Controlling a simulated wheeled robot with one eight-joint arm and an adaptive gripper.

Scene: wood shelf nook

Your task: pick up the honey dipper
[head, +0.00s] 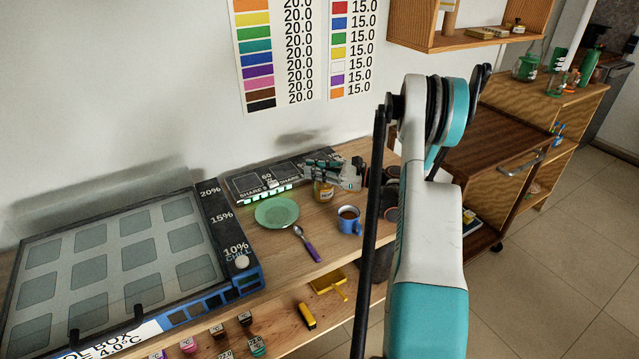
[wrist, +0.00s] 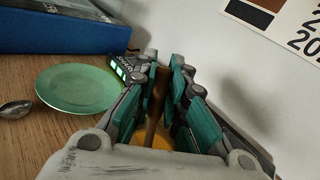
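The honey dipper shows in the wrist view as a brown wooden stick (wrist: 153,108), nearly upright between the fingers of my gripper (wrist: 162,80). The fingers are drawn close together and appear to touch the stick on both sides. Below it is the yellow-orange honey jar (wrist: 160,138), partly hidden by the fingers. In the head view the jar (head: 323,191) stands on the wooden shelf with my gripper (head: 325,170) just over it. The dipper's lower end is hidden, so I cannot tell whether it is still inside the jar.
A green plate (head: 277,213), a purple-handled spoon (head: 308,245) and a blue mug (head: 349,221) stand close by. A large cool box (head: 120,250) fills the left.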

